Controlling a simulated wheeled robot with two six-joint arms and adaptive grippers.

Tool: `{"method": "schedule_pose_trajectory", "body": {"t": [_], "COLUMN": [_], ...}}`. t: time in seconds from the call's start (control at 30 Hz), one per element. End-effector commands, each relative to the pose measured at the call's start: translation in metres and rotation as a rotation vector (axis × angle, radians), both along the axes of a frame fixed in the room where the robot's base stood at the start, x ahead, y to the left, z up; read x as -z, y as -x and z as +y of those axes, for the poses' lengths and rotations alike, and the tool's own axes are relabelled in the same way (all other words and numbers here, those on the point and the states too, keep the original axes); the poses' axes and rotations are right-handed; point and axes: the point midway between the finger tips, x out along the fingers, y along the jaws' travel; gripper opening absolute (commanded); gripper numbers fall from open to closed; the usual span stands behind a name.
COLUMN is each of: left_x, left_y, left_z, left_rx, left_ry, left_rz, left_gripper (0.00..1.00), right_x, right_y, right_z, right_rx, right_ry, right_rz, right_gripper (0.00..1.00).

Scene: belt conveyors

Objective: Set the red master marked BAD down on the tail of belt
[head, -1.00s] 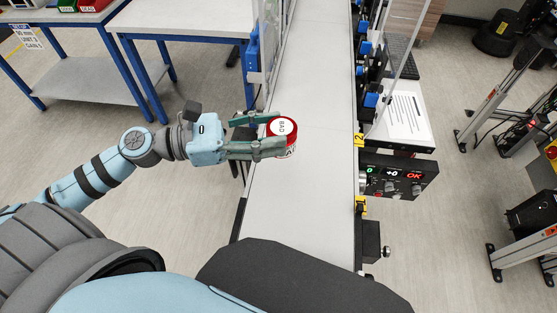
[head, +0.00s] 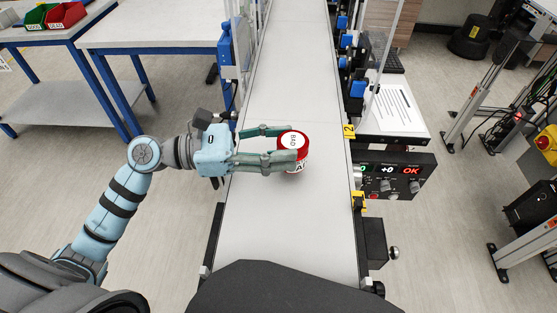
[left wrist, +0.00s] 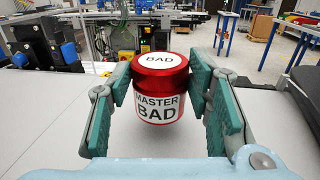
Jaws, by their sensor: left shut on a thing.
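The red master (head: 293,145) is a red can with a white lid label reading BAD. In the left wrist view the red master (left wrist: 159,88) stands upright and its side label reads MASTER BAD. My left gripper (head: 280,144) reaches in from the left with a finger on each side of the can, shut on it. The fingers also show in the left wrist view (left wrist: 160,100). The can is over the near part of the white belt (head: 290,220); I cannot tell whether its base touches the belt. My right gripper is not in view.
Yellow-marked brackets and blue parts line the belt's right edge. A white table (head: 160,25) and red and green bins (head: 67,14) stand at the left. The belt nearer me is clear.

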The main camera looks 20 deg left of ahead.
Motion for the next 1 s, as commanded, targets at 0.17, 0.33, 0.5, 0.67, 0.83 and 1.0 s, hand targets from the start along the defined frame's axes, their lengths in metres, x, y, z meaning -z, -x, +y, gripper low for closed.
{"method": "schedule_pose_trajectory", "body": {"t": [0.17,0.33,0.5,0.67,0.83,1.0], "left_x": [0.028,0.026,0.03,0.029,0.029,0.029], "left_y": [0.0,0.0,0.0,0.0,0.0,0.0], "left_z": [0.0,0.0,0.0,0.0,0.0,0.0], "left_rx": [0.0,0.001,0.0,0.0,0.0,0.0], "left_ry": [0.001,0.001,0.001,0.0,0.0,0.0], "left_rz": [0.001,0.0,0.002,0.001,0.001,0.001], "left_gripper": [0.09,0.09,0.47,0.66,0.66,0.66], "right_x": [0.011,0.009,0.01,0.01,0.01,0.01], "right_y": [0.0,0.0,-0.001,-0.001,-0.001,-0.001], "right_z": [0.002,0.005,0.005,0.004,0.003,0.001], "right_rx": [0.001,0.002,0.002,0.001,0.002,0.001], "right_ry": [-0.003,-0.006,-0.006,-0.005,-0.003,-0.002], "right_rz": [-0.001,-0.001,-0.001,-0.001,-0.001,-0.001], "right_gripper": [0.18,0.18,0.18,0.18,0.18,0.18]}}
